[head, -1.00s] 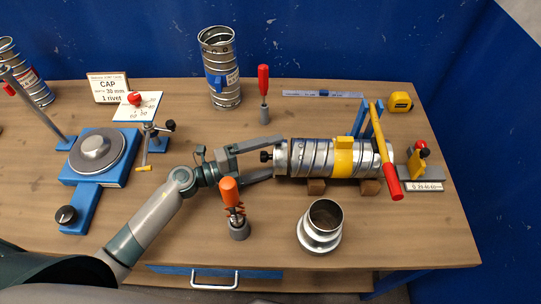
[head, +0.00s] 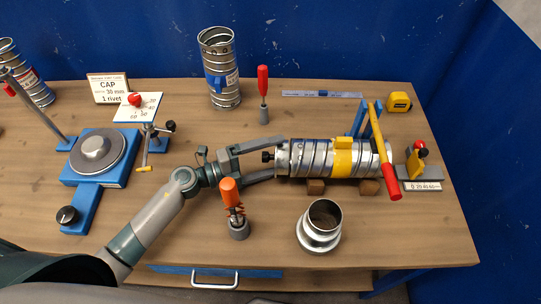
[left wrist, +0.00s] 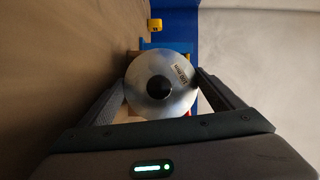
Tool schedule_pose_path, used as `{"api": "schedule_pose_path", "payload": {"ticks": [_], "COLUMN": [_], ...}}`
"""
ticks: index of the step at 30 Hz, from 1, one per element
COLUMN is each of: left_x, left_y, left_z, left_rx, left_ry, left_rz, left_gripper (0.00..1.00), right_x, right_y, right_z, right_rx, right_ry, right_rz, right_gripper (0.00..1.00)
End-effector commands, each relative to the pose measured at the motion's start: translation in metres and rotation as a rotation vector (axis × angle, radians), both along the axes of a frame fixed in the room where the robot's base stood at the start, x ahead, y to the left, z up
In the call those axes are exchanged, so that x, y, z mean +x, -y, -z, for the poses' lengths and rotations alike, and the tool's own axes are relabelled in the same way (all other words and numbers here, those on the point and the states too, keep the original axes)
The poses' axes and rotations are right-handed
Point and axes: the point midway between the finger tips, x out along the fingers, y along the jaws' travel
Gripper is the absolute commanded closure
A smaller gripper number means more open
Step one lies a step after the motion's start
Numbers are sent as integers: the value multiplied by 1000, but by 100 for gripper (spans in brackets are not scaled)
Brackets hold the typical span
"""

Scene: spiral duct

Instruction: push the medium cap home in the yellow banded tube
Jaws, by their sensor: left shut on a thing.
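The yellow banded tube (head: 318,158) is a silver spiral duct lying on its side on wooden blocks, with a yellow band (head: 342,157) around it. The medium cap (head: 281,158) is at the tube's left end, with a black knob facing left. In the left wrist view the cap (left wrist: 150,98) shows face-on as a round silver disc with a label and a black knob. My left gripper (head: 278,157) is shut on the cap, one finger on each side. How deep the cap sits in the tube is hidden. My right gripper is not in view.
A red-handled yellow lever (head: 381,140) crosses the tube's right end, beside a gauge (head: 416,170). An orange-handled tool (head: 232,205) stands close to my left arm. A silver fitting (head: 320,225) stands in front of the tube. A blue turntable stand (head: 75,205) is at left.

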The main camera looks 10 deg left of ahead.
Motion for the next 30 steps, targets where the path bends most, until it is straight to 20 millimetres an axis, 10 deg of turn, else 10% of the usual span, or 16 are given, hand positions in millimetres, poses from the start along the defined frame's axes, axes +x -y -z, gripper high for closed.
{"api": "schedule_pose_path", "payload": {"ticks": [30], "left_x": [4], "left_y": [21], "left_z": [-1], "left_rx": [-1], "left_ry": [1], "left_rz": [0], "left_gripper": [40], "right_x": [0], "right_y": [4], "right_z": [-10], "right_rx": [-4], "right_ry": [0], "right_rz": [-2], "right_gripper": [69]}}
